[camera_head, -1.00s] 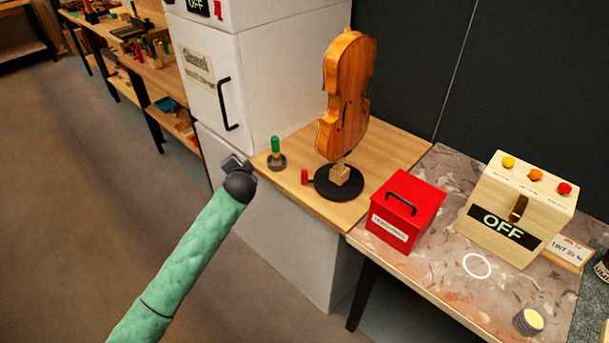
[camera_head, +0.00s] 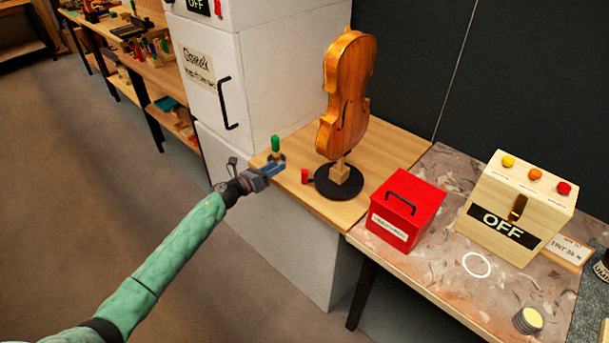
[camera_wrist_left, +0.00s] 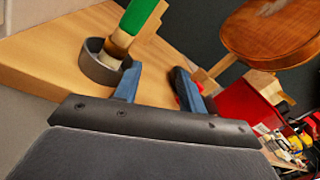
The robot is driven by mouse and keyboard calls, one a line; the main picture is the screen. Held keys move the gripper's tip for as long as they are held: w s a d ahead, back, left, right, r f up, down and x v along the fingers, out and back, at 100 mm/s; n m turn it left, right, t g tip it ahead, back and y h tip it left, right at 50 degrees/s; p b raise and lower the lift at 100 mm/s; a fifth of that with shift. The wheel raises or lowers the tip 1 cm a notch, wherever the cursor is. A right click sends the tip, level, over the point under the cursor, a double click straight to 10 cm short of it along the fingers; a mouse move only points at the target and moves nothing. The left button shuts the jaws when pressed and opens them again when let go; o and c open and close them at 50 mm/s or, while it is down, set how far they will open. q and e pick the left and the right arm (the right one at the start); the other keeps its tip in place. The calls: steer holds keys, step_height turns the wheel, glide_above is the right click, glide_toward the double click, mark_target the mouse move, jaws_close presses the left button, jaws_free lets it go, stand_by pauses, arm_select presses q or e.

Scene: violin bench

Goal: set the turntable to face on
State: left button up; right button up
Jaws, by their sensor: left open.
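The turntable (camera_head: 323,187) is a round black disc on the wooden bench top, with a small red knob (camera_head: 304,176) at its left edge. An orange-brown violin body (camera_head: 345,95) stands upright on it, on a pale wooden block (camera_head: 340,174). My left gripper (camera_head: 279,165) is at the bench's left edge, left of the red knob and apart from it. Its blue fingers are spread and empty in the left wrist view (camera_wrist_left: 160,88). A green-handled tool (camera_head: 275,146) in a grey round holder (camera_wrist_left: 98,66) is close beside the fingers. My right gripper does not show.
A red lidded box (camera_head: 405,212) and a pale box marked OFF (camera_head: 515,208) stand right of the turntable. A white cabinet (camera_head: 265,75) rises behind the green-handled tool. The wooden bench top (camera_head: 395,150) is bare behind the turntable.

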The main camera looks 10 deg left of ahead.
mark_target(305, 174)
arm_select(q)
steer(key=d+m+g+h+p, duration=0.1)
steer(key=d+m, duration=0.2)
steer(key=d+m+g+h+p, duration=0.1)
steer(key=d+m+g, duration=0.1)
steer(key=d+m, duration=0.1)
steer(key=s+d+m+g+h+p, duration=0.1)
steer(key=d+m+g, duration=0.1)
steer(key=d, duration=0.2)
steer(key=shift+d+f+m, duration=0.3)
steer(key=shift+f+m, duration=0.05)
steer(key=shift+m, duration=0.05)
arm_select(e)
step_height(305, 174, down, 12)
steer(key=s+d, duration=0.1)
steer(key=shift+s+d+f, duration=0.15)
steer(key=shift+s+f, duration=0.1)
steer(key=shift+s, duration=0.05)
arm_select(q)
jaws_close()
